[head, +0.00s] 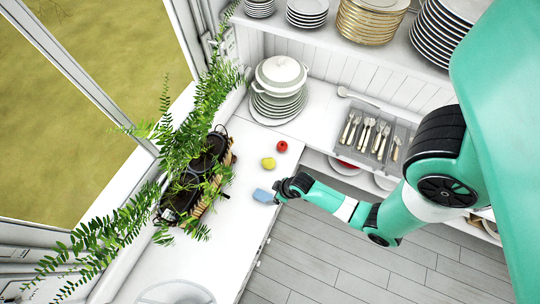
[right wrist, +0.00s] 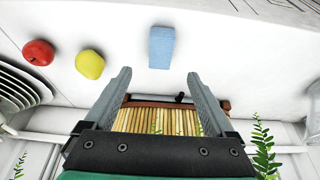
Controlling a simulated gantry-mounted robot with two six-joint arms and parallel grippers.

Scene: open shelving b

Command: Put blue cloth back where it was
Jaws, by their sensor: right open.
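The blue cloth (head: 264,196) is a small light-blue folded piece lying on the white counter (head: 235,245), close to its front edge. In the right wrist view the cloth (right wrist: 162,47) lies flat, ahead of and between the fingertips, apart from them. My right gripper (head: 282,190) is just beside the cloth in the head view; its two fingers are spread wide and empty in the right wrist view (right wrist: 159,77). My left gripper is not in view.
A yellow fruit (head: 268,163) and a red apple (head: 282,147) sit on the counter near the cloth. Stacked plates with a white pot (head: 281,72) stand in the corner. A cutlery tray (head: 374,137) is at right. A wicker basket (right wrist: 155,121) and plants line the window side.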

